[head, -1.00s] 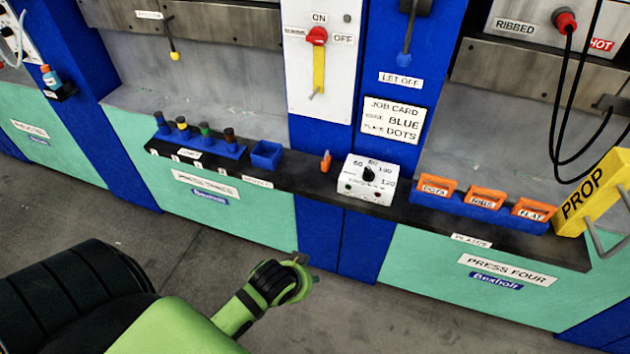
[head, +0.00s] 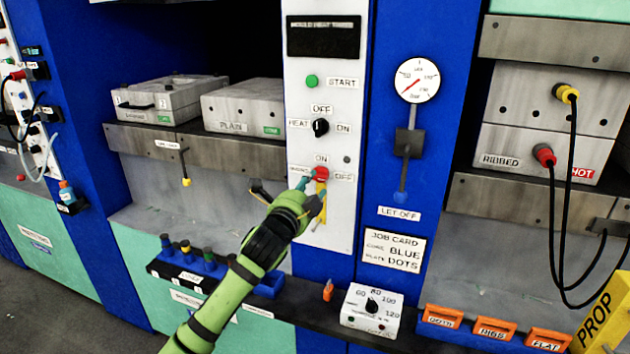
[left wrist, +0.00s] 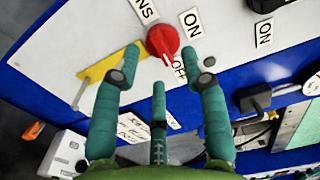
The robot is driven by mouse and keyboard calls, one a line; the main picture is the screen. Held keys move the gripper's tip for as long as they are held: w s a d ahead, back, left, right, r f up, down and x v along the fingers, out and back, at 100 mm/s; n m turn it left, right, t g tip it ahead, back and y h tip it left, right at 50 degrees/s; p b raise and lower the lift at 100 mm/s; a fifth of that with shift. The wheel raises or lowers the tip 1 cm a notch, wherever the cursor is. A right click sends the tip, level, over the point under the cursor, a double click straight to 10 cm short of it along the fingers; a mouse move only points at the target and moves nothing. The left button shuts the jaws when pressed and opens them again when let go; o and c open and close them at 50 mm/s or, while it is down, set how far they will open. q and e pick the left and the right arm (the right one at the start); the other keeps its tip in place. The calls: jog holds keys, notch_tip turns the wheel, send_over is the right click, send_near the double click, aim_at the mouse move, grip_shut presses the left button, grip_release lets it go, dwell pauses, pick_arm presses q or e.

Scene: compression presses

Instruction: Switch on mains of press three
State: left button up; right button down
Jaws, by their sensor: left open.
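The red mains knob (head: 321,174) is on the white control panel (head: 297,240). ON is printed above it and OFF to its right. In the left wrist view the red knob (left wrist: 160,38) has a white mark pointing toward the OFF label (left wrist: 179,70). A yellow bar (left wrist: 100,66) extends from beside the knob. My left gripper (head: 304,187) is at the knob in the head view. In the left wrist view its open teal fingers (left wrist: 161,58) are on either side of the knob's near edge; contact is unclear. My right gripper is out of view.
Above the knob are a black heat selector (head: 320,127) and green start button (head: 312,81). A let-off lever (head: 403,170) is to the right. The ledge below holds a timer box (head: 371,310) and blue holders (head: 205,268). A yellow prop (head: 598,315) stands at lower right.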

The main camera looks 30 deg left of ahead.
aim_at(319, 179)
pick_arm(q)
jog(key=shift+p+x, duration=0.35)
jog(key=shift+x, duration=1.25)
jog(key=shift+f, duration=0.1)
grip_shut()
jog(key=shift+n, duration=0.3)
jog(key=n+p, duration=0.1)
jog(key=n, duration=0.3)
jog(key=shift+d+p, duration=0.15)
jog(key=shift+p, duration=0.2)
jog(key=n+p, duration=0.1)
jog(key=n, duration=0.3)
jog(key=shift+n, duration=0.4)
jog(key=n, duration=0.1)
jog(key=n+p, duration=0.1)
jog(key=n, duration=0.1)
jog(key=n+p, duration=0.1)
jog(key=shift+d+r, duration=0.1)
jog(key=shift+r, duration=0.15)
jog(key=shift+n+p, duration=0.75)
jog(key=shift+n, duration=1.55)
